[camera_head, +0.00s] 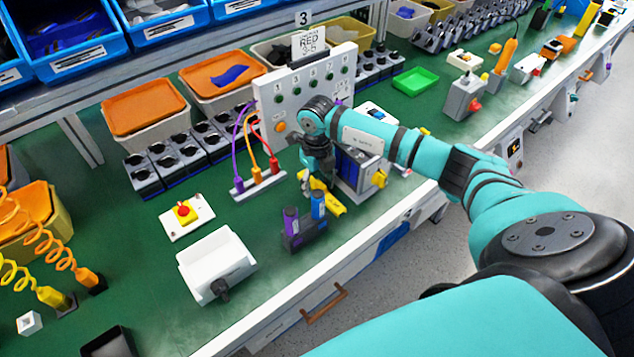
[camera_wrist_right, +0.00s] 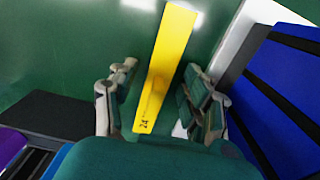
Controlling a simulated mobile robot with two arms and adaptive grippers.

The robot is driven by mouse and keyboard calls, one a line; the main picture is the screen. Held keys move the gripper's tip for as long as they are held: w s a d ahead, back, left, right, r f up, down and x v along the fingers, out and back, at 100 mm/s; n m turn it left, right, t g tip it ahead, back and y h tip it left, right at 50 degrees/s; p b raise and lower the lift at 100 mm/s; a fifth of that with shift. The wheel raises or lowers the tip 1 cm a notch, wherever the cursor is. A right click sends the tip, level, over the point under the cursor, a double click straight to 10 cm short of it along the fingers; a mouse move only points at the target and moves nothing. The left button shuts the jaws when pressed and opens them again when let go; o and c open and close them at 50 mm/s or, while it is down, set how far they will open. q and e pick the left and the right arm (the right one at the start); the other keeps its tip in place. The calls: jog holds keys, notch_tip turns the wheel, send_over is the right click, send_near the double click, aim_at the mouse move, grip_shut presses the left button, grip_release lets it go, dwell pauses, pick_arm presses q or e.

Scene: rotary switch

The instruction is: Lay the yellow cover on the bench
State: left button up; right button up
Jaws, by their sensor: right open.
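The yellow cover (camera_wrist_right: 165,62) is a long flat strip marked "24". In the right wrist view it appears to lie flat on the green bench (camera_wrist_right: 75,55), between the spread fingers of my right gripper (camera_wrist_right: 157,100). The fingers stand apart from it on both sides. In the head view part of the yellow cover (camera_head: 334,205) shows just below my right gripper (camera_head: 318,184), near the bench's front; the rest is hidden by the gripper. My left gripper is not in view.
A grey-and-blue box with a yellow knob (camera_head: 379,179) stands close right of my gripper. A dark holder with purple and blue pieces (camera_head: 299,238) stands in front. A white panel (camera_head: 292,101) rises behind.

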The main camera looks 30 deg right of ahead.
notch_tip(320, 180, up, 12)
jog(key=b, duration=0.2)
jog(key=shift+r, duration=0.15)
jog(key=shift+d, duration=0.1)
dwell(0.4)
